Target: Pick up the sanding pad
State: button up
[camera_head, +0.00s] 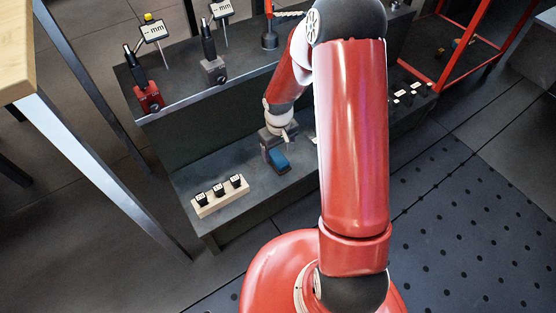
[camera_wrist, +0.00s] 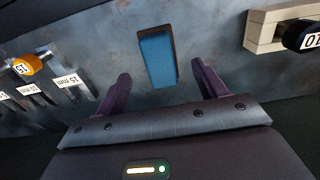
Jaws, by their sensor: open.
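The sanding pad, a blue block with a dark edge, lies on the lower grey shelf (camera_head: 240,222) in the head view (camera_head: 279,160). In the wrist view the pad (camera_wrist: 158,60) is just beyond the fingertips, roughly centred between them. My gripper (camera_wrist: 161,74) is open, with its two dark purple fingers apart and nothing between them. In the head view my gripper (camera_head: 277,143) is low over the shelf, right by the pad, and partly covers it. I cannot tell the exact height of the fingers above the pad.
A pale wooden rack (camera_head: 219,200) with three black labelled pieces stands left of the pad. Several labelled parts (camera_wrist: 40,88) lie on the other side. The upper shelf (camera_head: 185,100) carries upright tools and "mm" signs. A table leg (camera_head: 110,185) stands at left.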

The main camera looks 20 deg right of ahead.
aim_at(278, 157)
notch_tip(278, 157, down, 5)
jog(key=shift+w+r+b, duration=0.1)
jog(key=shift+b, duration=0.35)
jog(key=shift+c, duration=0.4)
jog(key=shift+r, duration=0.1)
jog(key=c, duration=1)
jog(key=shift+c, duration=0.2)
notch_tip(278, 157, up, 20)
jog(key=p, duration=0.3)
jog(key=shift+p, duration=0.35)
